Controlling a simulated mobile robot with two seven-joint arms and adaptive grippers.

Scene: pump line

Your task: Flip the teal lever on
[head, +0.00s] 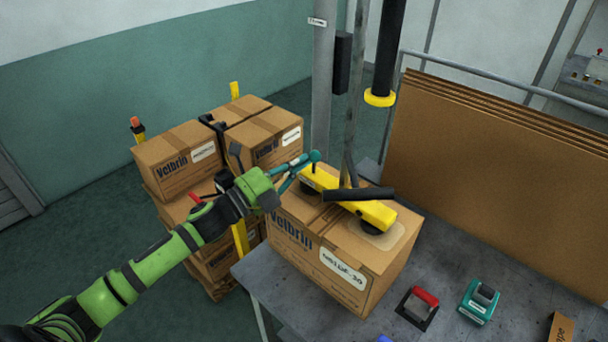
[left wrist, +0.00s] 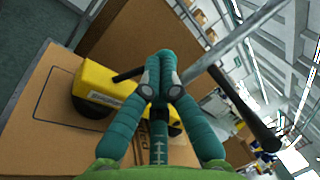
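The teal lever (head: 315,157), a round knob on a short dark stem, stands at the left end of a yellow suction lifting bar (head: 370,211). The bar rests on top of a carton marked Velbrip (head: 372,262). My left gripper (head: 305,163) reaches in from the left, its teal fingers right beside the knob. In the left wrist view, the fingers (left wrist: 160,85) converge and their tips meet, with teal at the tips that blends with the knob. I cannot tell whether they touch the lever. The right gripper is out of view.
Stacked cartons (head: 175,165) stand on a pallet behind my left arm. A dark hose with a yellow collar (head: 380,97) hangs above. Cardboard sheets (head: 490,170) lean at the right. A red-handled tool (head: 417,307) and a teal device (head: 479,302) lie on the grey table (head: 450,265).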

